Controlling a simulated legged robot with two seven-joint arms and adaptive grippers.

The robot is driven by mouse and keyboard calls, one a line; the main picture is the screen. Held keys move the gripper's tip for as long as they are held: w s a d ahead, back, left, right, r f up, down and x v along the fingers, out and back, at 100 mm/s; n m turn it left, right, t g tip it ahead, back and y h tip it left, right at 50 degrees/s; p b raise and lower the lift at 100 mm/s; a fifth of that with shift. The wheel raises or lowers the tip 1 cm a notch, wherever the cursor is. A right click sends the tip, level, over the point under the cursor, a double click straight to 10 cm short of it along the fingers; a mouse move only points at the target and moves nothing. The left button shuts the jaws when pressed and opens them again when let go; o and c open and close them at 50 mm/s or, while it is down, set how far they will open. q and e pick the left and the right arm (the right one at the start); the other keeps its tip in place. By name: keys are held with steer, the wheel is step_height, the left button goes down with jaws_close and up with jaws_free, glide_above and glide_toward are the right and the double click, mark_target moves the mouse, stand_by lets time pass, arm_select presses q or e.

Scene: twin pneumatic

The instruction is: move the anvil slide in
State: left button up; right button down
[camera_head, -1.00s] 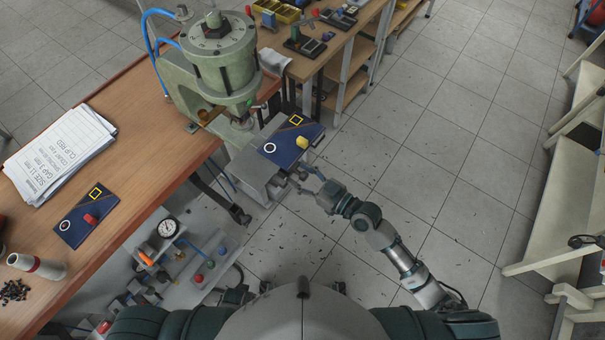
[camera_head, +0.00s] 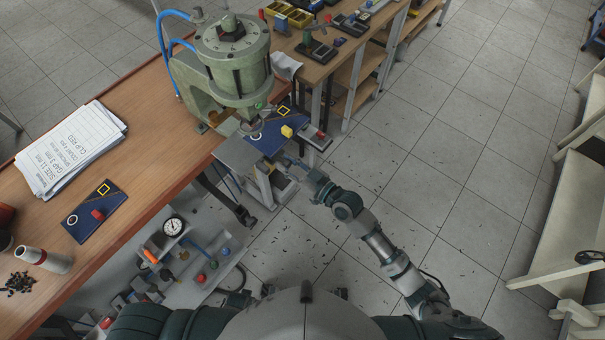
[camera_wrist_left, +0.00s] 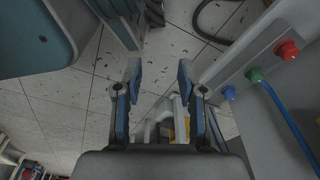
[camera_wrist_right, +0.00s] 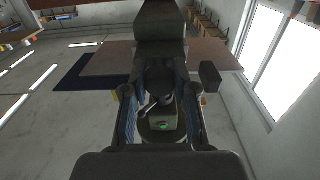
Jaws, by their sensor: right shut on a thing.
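The green press (camera_head: 233,65) stands at the table's right end. The anvil slide (camera_head: 318,140) is a grey plate below its ram. It carries a dark blue card (camera_head: 278,128) with a white ring, a yellow outline and a yellow block (camera_head: 287,131). The card's ring end is close to the ram. My right gripper (camera_head: 288,163) is at the slide's near side, shut on its handle, which my fingers mostly hide. In the right wrist view the gripper (camera_wrist_right: 160,98) has a dark part between its fingers. My left gripper (camera_wrist_left: 160,75) is open and empty, outside the head view.
A second blue card (camera_head: 95,212) with a red block lies on the wooden table (camera_head: 150,120), by a paper stack (camera_head: 70,150) and a white-and-red cylinder (camera_head: 45,260). A valve panel with a gauge (camera_head: 173,226) is below.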

steer(key=shift+w+a, duration=0.35)
steer(key=shift+d+r, duration=0.1)
steer(key=shift+d, duration=0.05)
steer(key=c, duration=1)
jaws_free()
steer(key=shift+o, duration=0.5)
steer(key=shift+a, duration=0.3)
steer(key=v, duration=1.2)
steer(key=shift+w, duration=0.15)
